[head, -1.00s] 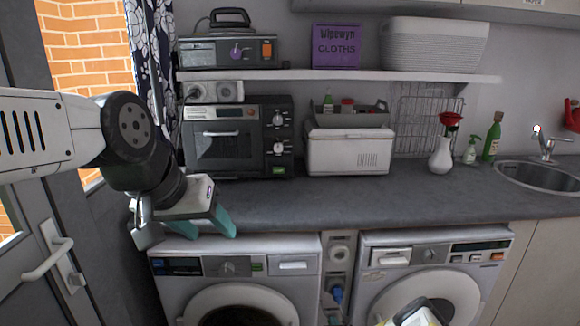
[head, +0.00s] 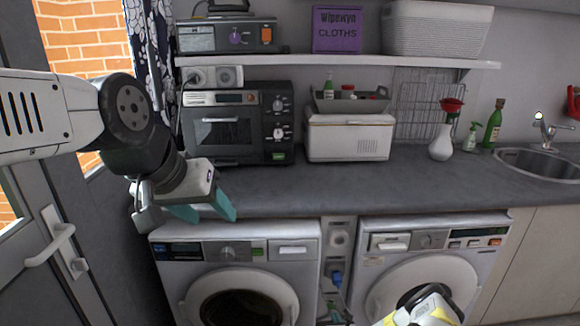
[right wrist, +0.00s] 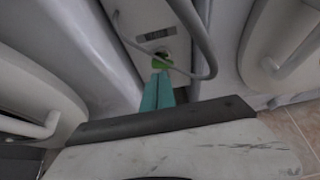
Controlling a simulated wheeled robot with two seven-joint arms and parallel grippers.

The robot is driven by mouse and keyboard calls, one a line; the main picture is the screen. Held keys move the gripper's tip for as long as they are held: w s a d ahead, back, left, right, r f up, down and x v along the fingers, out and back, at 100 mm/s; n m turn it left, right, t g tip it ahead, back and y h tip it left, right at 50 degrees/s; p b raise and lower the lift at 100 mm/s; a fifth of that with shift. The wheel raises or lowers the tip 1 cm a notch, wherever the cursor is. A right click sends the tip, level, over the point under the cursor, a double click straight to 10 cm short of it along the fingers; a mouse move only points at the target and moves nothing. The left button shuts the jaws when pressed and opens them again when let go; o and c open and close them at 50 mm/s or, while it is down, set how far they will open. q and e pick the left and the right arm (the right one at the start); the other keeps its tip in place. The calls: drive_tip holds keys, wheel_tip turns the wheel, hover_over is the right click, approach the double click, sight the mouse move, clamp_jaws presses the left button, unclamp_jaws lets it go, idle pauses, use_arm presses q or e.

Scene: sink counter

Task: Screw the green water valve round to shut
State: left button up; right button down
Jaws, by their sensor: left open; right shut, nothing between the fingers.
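The green valve (right wrist: 159,61) shows in the right wrist view, low on the pale panel between two white machines. A grey hose crosses close to it. My right gripper (right wrist: 159,76) has its teal fingers shut together, tips right at the valve, with nothing between them. I cannot tell if they touch it. In the head view the green valve is not clearly seen, and part of my right arm (head: 430,305) shows at the bottom. My left gripper (head: 205,211) is open and empty, in front of the counter's edge above the left washing machine.
Two washing machines (head: 285,250) (head: 400,240) flank the narrow gap, where a blue fitting (head: 336,277) shows. The grey counter (head: 290,190) above has a clear front strip. A door handle (head: 55,245) is at the left.

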sight(332, 307)
drive_tip(key=w+d, duration=0.1)
drive_tip(key=w, duration=0.5)
drive_tip(key=shift+r, duration=0.2)
idle(0.4)
drive_tip(key=shift+f, duration=0.6)
idle(0.9)
drive_tip(key=shift+a, duration=0.55)
idle(0.5)
drive_tip(key=shift+r, duration=0.15)
